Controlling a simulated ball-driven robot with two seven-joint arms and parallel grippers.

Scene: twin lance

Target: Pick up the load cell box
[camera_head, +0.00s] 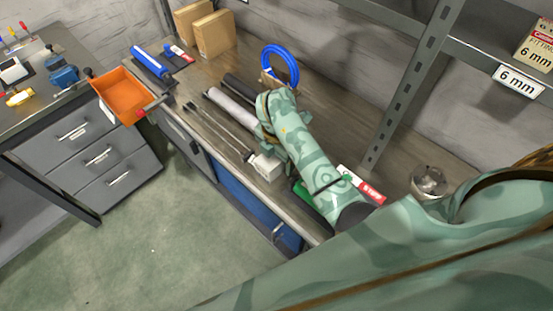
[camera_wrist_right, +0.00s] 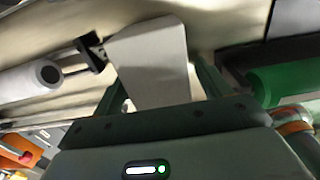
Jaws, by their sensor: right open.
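The load cell box appears to be the small pale box (camera_head: 266,167) on the workbench, near its front edge in the head view. In the right wrist view the pale grey box (camera_wrist_right: 150,65) fills the middle, between the two fingers. My right gripper (camera_head: 277,152) is low over the bench beside the box, partly hidden by my own arm. In the wrist view my right gripper (camera_wrist_right: 158,72) is open, with a finger on each side of the box. Whether the fingers touch it I cannot tell. My left gripper is not in view.
A white roll (camera_head: 232,106) and thin rods (camera_head: 213,126) lie left of the box. A green object (camera_head: 311,204) lies to its right. A blue ring (camera_head: 280,65) stands behind my arm. An orange bin (camera_head: 121,95) is at the left. A shelf post (camera_head: 405,85) rises at the right.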

